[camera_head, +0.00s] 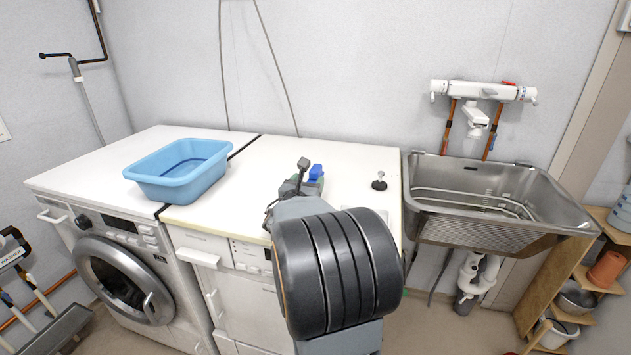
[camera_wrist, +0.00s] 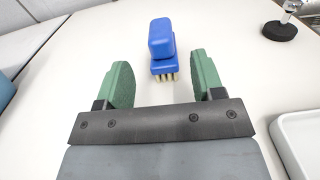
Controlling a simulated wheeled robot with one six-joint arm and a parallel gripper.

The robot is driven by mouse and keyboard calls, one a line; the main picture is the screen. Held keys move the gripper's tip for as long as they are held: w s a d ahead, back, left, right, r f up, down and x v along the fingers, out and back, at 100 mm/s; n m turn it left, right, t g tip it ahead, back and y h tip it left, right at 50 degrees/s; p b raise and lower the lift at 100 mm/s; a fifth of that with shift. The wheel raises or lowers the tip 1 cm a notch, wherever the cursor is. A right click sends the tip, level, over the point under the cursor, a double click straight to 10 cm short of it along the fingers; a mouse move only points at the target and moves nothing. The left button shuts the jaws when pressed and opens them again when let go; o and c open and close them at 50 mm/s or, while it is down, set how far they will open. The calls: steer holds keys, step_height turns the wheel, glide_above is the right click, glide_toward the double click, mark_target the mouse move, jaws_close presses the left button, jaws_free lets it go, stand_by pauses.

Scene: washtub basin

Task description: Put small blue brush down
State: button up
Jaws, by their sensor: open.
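The small blue brush (camera_wrist: 162,45) rests on the white machine top, pale bristles facing down, in the wrist view. It lies just beyond the fingertips, in line with the gap between them. In the head view the brush (camera_head: 316,172) shows as a small blue patch behind my gripper, partly hidden. My gripper (camera_wrist: 157,75) has its two green fingers spread apart with nothing between them. In the head view my gripper (camera_head: 302,180) is over the right-hand machine top, largely hidden by my own arm.
A blue basin (camera_head: 177,171) stands on the machine tops to the left. A small black-based object (camera_head: 379,182) stands right of the brush. A white tray (camera_wrist: 299,139) lies near my gripper's right. A metal sink (camera_head: 490,195) is further right. The top around the brush is clear.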

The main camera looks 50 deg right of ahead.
mark_target(315, 168)
steer(key=shift+x, duration=3.5)
steer(key=shift+r, duration=0.1)
steer(key=shift+c, duration=0.4)
steer(key=c, duration=1)
steer(key=shift+c, duration=0.2)
steer(key=shift+r, duration=0.1)
steer(key=shift+r, duration=0.2)
step_height(315, 168, up, 3)
steer(key=shift+s+r+p, duration=0.1)
steer(key=shift+p, duration=0.35)
steer(key=s+a+r, duration=0.1)
steer(key=s+r, duration=0.8)
steer(key=s, duration=0.4)
steer(key=shift+s+a, duration=0.35)
